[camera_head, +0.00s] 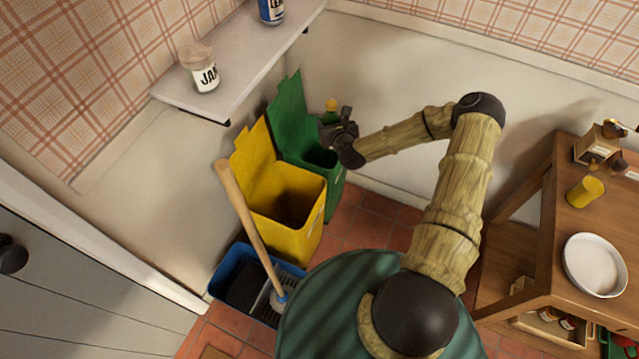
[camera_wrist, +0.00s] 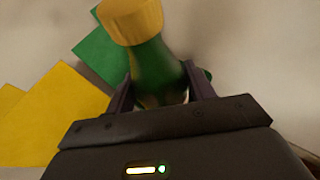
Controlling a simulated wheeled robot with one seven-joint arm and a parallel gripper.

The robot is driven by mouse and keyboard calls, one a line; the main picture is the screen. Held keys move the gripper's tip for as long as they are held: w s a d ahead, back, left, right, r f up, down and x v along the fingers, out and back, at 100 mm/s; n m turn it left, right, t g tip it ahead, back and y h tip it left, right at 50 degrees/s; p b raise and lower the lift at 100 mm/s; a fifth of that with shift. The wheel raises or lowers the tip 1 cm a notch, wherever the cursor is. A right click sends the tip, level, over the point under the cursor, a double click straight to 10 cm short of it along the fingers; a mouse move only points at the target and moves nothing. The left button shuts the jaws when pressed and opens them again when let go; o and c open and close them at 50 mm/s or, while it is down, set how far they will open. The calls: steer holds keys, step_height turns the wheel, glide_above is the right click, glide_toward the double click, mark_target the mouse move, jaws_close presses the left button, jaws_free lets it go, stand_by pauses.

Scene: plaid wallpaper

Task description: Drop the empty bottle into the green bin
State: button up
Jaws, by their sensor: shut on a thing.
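The bottle is green with a yellow cap and shows in the wrist view (camera_wrist: 152,62), between the two fingers of my gripper (camera_wrist: 160,92). My gripper (camera_head: 338,132) is shut on it. In the head view the bottle (camera_head: 331,106) stands up past the gripper, cap upward; its lower part is hidden by the gripper. The green bin (camera_head: 333,192) stands by the wall with its lid raised at the back. My gripper is above the bin's opening, toward its right side. I cannot tell the exact height above the rim.
A yellow bin (camera_head: 310,228) with its lid up stands next to the green one. A blue bucket (camera_head: 222,272) with a mop (camera_head: 250,222) is in front. A wall shelf (camera_head: 245,72) holds a jam jar (camera_head: 203,72). A wooden table (camera_head: 552,230) is at right.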

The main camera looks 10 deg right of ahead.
steer(key=w+f+y+b, duration=0.1)
steer(key=w+f+b, duration=1.2)
steer(key=b, duration=0.8)
steer(key=shift+w+f+n, duration=0.4)
steer(key=shift+f, duration=0.45)
step_height(320, 180, down, 6)
steer(key=b, duration=0.4)
steer(key=o, duration=1.2)
steer(key=shift+c, duration=0.2)
